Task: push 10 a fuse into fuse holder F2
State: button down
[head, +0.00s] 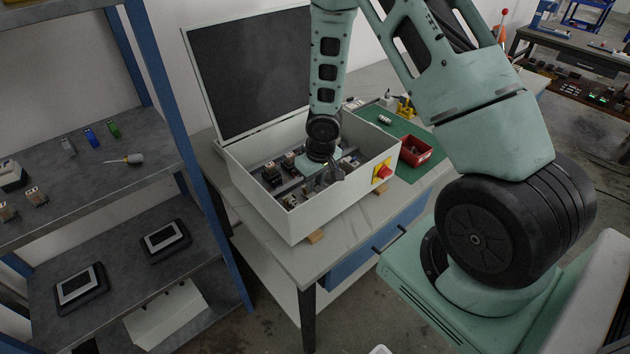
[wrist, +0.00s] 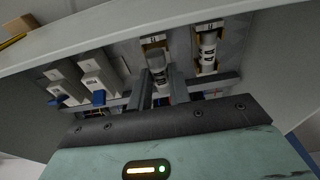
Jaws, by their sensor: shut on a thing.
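My gripper (wrist: 160,85) is shut on a pale cylindrical fuse (wrist: 158,66), seen between the two dark fingers in the wrist view. The fuse's far end is at the fuse holder (wrist: 154,40) straight ahead; I cannot tell whether it is seated in the clips. A second holder (wrist: 210,26) to the right has a pale fuse (wrist: 207,47) in it. The holder labels are too small to read. In the head view my gripper (head: 334,174) is down inside the open white enclosure (head: 294,222), and the held fuse cannot be made out.
Two white modules with blue levers (wrist: 98,97) sit left of the fingers. The enclosure's front wall carries a red knob (head: 383,171). A green mat (head: 425,177) with a red bin (head: 414,151) lies to the right. The dark-faced lid (head: 250,70) stands open behind.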

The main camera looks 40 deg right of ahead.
jog(key=shift+f+b, duration=1.05)
jog(key=shift+f, duration=0.25)
dwell(0.5)
jog(key=c, duration=1.2)
grip_release()
jog(key=shift+c, duration=0.2)
jog(key=shift+r, duration=0.1)
notch_tip(320, 180, up, 17)
jog(key=s+p, duration=0.2)
jog(key=p, duration=0.1)
jog(key=shift+s, duration=0.3)
jog(key=shift+r, duration=0.1)
